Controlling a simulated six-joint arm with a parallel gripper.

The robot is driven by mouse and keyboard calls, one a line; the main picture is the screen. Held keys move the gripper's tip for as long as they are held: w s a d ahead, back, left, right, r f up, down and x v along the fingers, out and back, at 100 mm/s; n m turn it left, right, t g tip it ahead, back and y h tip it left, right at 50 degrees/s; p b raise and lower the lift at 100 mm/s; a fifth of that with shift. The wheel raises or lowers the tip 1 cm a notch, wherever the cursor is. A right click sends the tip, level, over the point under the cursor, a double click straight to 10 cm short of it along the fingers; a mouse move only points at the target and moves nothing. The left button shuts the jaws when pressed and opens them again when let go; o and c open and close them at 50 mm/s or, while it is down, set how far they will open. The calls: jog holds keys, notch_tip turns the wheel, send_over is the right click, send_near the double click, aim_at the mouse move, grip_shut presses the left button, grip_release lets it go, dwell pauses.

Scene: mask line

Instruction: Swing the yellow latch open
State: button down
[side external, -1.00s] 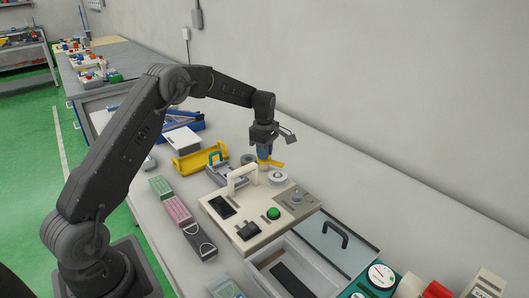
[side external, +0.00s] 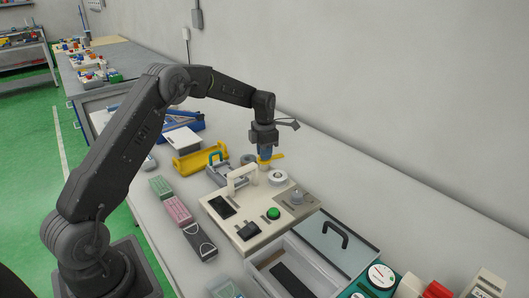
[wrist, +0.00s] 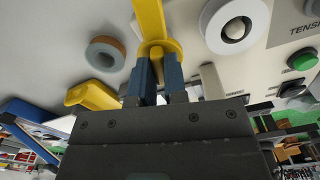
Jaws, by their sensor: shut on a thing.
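The yellow latch (side external: 276,157) is at the back edge of the cream panel box (side external: 246,232), beside a white ring-shaped part. My gripper (side external: 265,155) points down over the latch, with its blue fingers around the latch's hub. In the wrist view the latch (wrist: 149,22) shows as a yellow bar running up from a round yellow hub, and my blue fingertips (wrist: 155,70) are shut on it at the hub. The fingers hide part of the hub.
A yellow tray (side external: 198,160) stands to the left. A glass-lidded bin (side external: 335,240) lies in front. The wall is behind.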

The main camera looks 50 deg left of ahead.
jog(key=shift+n, duration=1.6)
jog(key=c, duration=1.2)
grip_release()
jog(key=shift+o, duration=0.2)
notch_tip(320, 180, up, 14)
